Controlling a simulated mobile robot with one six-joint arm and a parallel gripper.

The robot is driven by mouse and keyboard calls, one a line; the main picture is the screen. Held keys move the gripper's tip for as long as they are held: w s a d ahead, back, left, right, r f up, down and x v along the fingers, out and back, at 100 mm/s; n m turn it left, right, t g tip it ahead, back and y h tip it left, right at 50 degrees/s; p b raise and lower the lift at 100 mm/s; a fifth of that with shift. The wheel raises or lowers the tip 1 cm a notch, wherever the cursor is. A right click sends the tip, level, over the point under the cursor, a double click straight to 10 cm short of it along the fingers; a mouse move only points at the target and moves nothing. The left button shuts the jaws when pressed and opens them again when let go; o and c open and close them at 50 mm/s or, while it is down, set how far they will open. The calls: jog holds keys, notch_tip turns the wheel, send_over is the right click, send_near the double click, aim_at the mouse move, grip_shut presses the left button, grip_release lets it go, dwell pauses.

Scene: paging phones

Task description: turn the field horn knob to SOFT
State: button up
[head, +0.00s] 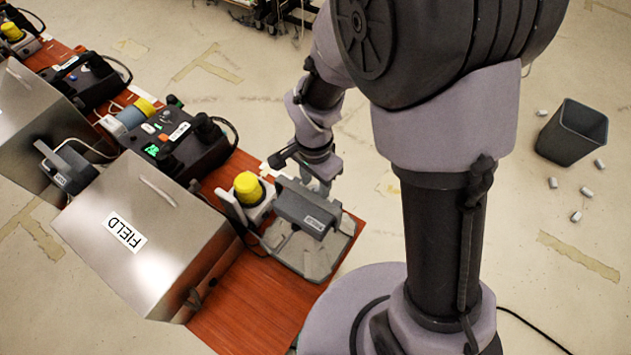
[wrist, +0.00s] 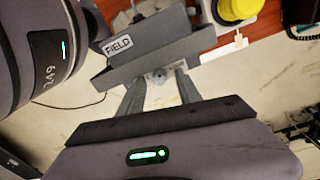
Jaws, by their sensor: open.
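The field horn, a dark grey flared housing (head: 308,210), stands on a grey base plate at the right end of the red-brown bench. In the wrist view the horn (wrist: 150,50) fills the upper middle, with a "FIELD" label on its left part. A small pale round part, seemingly the knob (wrist: 158,75), shows just below the horn. My gripper (wrist: 160,82) is open, with one finger on each side of that part. I cannot tell whether the fingers touch it. In the head view my gripper (head: 322,184) is behind the horn. No SOFT mark is readable.
A yellow beacon (head: 248,187) stands close left of the horn and also shows in the wrist view (wrist: 238,10). A silver box labelled FIELD (head: 160,262) and a black console (head: 178,145) stand farther left. A bin (head: 572,133) is on the floor at right.

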jog(key=shift+f, duration=0.3)
grip_shut()
jog(key=shift+n, duration=2.8)
